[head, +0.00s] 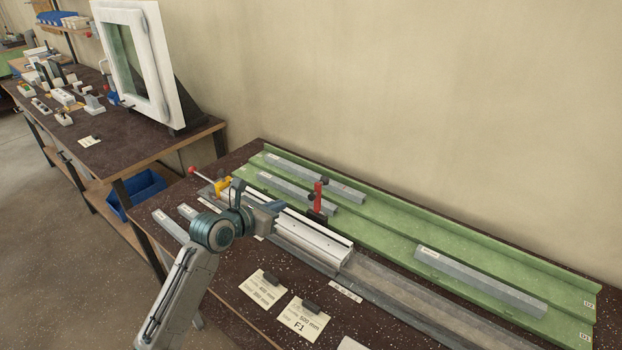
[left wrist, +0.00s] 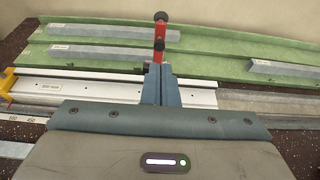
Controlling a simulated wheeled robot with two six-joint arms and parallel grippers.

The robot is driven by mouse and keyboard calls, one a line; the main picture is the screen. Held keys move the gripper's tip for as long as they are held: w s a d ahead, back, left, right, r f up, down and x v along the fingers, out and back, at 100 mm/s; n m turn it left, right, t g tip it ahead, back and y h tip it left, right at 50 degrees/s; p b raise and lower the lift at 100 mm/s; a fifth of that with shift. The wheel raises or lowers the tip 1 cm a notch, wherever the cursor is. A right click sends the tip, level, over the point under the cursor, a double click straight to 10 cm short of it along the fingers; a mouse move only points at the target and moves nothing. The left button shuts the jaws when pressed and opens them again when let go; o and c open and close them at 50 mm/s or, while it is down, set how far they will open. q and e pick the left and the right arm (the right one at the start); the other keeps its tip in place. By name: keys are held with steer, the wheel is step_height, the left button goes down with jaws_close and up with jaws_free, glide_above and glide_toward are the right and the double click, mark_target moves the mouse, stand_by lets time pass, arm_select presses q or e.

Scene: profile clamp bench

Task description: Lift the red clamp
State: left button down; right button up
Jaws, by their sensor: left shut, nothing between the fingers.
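The red clamp (head: 318,194) stands upright with a dark knob on top and a dark base, behind the white profile (head: 310,236). In the left wrist view the red clamp (left wrist: 160,38) rises just beyond my fingertips. My left gripper (head: 278,207) reaches over the white profile towards the clamp. In the left wrist view its two blue-grey fingers (left wrist: 160,72) are together, with nothing between them, and they hide the clamp's lower part. I cannot tell whether the fingertips touch the clamp. My right gripper is in neither view.
A green tray (head: 390,240) holds several grey bars (head: 480,282). A yellow stop (head: 222,186) with a red-knobbed rod sits at the profile's left end. Paper cards (head: 303,319) lie at the front. A second bench with a white window frame (head: 135,60) stands at the left.

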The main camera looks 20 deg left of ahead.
mark_target(316, 187)
arm_select(q)
steer(key=p+x, duration=0.1)
steer(key=x, duration=0.3)
steer(key=p+x, duration=0.1)
steer(key=x, duration=0.4)
steer(key=r+p+x, duration=0.1)
steer(key=x, duration=0.3)
steer(key=shift+w+d+f, duration=0.15)
steer(key=shift+w+f, duration=0.05)
steer(key=shift+w, duration=0.3)
